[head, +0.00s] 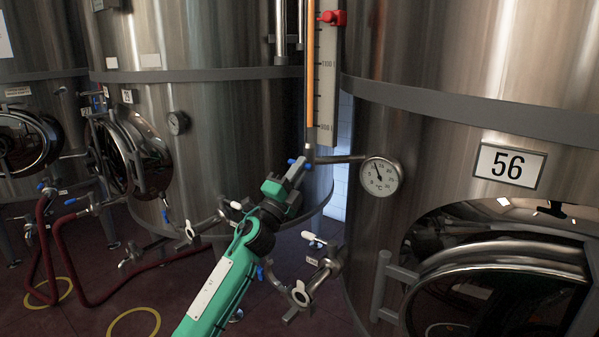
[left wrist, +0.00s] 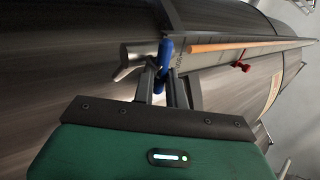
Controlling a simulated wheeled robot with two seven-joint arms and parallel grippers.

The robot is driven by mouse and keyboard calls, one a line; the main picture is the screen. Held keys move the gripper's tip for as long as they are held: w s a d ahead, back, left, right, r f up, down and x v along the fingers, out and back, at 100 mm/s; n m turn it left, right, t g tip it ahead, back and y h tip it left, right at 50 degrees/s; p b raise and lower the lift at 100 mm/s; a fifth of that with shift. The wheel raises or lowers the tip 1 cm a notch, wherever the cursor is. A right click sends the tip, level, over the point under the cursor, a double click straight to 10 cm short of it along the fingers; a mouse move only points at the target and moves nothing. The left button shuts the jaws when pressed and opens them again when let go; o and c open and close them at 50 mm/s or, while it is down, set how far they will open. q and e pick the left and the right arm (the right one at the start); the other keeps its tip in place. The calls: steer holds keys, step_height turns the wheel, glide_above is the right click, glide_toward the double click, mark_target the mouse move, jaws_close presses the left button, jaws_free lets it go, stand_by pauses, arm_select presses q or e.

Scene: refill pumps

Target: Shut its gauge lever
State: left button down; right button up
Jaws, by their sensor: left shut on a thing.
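The blue gauge lever (head: 292,161) sits at the foot of the level gauge (head: 327,75) on tank 56, on a metal pipe stub. In the left wrist view the blue lever (left wrist: 165,55) lies across the line of the gauge's orange column (left wrist: 225,46). My left gripper (head: 298,171) reaches up to it, and its jaws are shut on the lever; the fingers (left wrist: 163,78) partly hide it. My right gripper is not in view.
A round thermometer (head: 380,177) sticks out just right of the lever. A red marker (head: 332,17) is high on the gauge. A valve with a white handle (head: 313,238) is low between the tanks. Red hoses (head: 90,297) lie at the left.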

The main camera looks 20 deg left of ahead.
arm_select(q)
steer(key=shift+f, duration=0.15)
steer(key=c, duration=1.5)
jaws_free()
steer(key=shift+o, duration=0.3)
steer(key=shift+r, duration=0.2)
